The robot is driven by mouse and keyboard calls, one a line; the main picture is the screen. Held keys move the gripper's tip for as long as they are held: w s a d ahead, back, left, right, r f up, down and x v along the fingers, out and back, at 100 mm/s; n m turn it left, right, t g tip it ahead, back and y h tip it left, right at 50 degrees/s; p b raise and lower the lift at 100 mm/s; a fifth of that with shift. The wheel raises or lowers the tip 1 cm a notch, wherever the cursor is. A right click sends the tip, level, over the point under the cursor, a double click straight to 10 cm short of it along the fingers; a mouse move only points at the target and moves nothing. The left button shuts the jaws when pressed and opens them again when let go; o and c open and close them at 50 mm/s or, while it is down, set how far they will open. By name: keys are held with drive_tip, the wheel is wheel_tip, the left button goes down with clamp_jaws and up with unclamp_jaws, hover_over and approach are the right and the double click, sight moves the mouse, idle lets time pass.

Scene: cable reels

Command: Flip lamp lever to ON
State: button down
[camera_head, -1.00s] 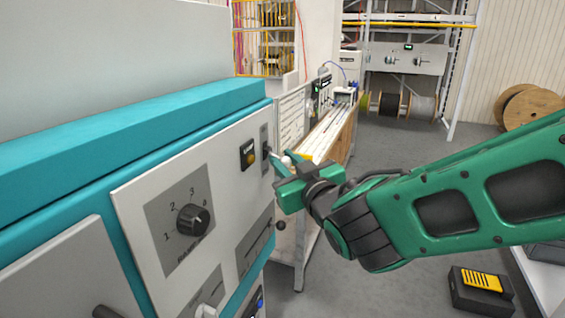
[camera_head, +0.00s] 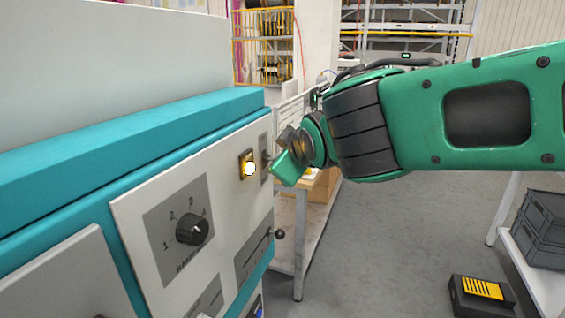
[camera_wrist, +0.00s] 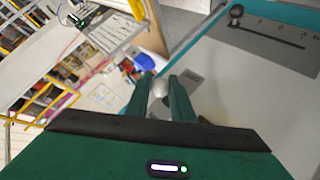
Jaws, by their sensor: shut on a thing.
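The lamp (camera_head: 249,168) on the white front panel (camera_head: 135,215) glows bright. The lever's dark plate (camera_head: 264,143) is just right of the lamp, partly covered by my gripper (camera_head: 276,165). In the wrist view, the two green fingers of my gripper (camera_wrist: 160,80) stand on either side of the lever's pale round knob (camera_wrist: 158,87), shut on it. In the head view the lever itself is hidden behind the gripper, so its exact position is hard to read there.
A black rotary dial (camera_head: 192,229) marked with numbers sits lower left on the panel. A slider knob (camera_head: 279,234) juts out below the gripper.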

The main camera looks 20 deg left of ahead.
drive_tip(key=shift+w+r+n+g+h, duration=0.1)
drive_tip(key=shift+r+n+g+h, duration=0.25)
drive_tip(key=shift+h, duration=0.25)
drive_tip(key=shift+r, duration=0.15)
drive_tip(key=c, duration=1.8)
unclamp_jaws()
drive_tip(key=shift+a, duration=0.1)
drive_tip(key=v, duration=1)
drive_tip(key=shift+s+r, duration=0.1)
drive_tip(key=shift+s, duration=0.15)
drive_tip(key=shift+d, duration=0.2)
